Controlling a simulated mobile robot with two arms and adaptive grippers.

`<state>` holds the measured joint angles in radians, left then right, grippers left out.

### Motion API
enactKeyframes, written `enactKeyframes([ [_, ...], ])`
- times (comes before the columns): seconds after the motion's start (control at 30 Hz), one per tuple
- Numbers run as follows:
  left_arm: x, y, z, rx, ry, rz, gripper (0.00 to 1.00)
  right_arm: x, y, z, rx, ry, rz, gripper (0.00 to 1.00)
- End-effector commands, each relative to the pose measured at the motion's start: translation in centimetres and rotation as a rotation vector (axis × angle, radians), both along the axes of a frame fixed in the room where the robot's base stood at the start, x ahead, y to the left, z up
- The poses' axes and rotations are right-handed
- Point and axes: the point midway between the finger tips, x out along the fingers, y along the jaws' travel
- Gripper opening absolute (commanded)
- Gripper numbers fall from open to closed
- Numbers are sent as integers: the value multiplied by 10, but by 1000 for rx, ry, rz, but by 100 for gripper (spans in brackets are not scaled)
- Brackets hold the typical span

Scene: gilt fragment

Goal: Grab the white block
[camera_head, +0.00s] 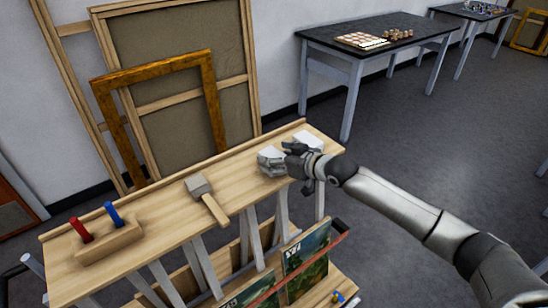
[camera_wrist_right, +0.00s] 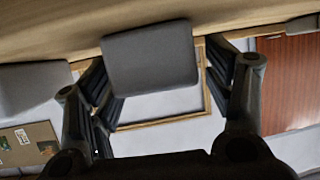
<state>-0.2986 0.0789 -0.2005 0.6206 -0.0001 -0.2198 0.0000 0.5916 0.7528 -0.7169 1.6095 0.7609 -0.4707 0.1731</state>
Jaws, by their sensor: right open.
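A pale whitish block (camera_head: 271,158) with an uneven outline sits near the right end of the wooden shelf top (camera_head: 150,215). A second white block (camera_head: 308,140) sits just behind it to the right, partly hidden by my right gripper (camera_head: 300,163). In the right wrist view, which looks upside down, a shaded grey-looking block (camera_wrist_right: 150,57) shows between the open fingers of my right gripper (camera_wrist_right: 160,90). I cannot tell whether the fingers touch it. Another block (camera_wrist_right: 34,88) is at the left edge there. My left gripper is out of view.
A mallet (camera_head: 205,196) lies mid-shelf. A wooden holder (camera_head: 108,243) with a red and a blue handle stands at the left end. Wooden frames (camera_head: 212,100) lean on the wall behind. A dark table (camera_head: 375,48) stands beyond, with open floor around it.

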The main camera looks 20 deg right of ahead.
Motion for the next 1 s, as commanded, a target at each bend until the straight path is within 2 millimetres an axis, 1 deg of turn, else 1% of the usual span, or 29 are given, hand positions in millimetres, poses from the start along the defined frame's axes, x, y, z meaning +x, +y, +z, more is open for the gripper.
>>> enactKeyframes([
  [0.1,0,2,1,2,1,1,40,4,2,-1,1,-2,0,74],
  [0.3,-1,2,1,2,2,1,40,4,2,-1,0,-1,0,74],
  [0.6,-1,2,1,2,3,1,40,3,1,-1,0,-1,0,36],
  [0.63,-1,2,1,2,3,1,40,3,1,-1,0,-1,0,32],
  [1.0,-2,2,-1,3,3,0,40,4,1,1,0,-2,-1,32],
])
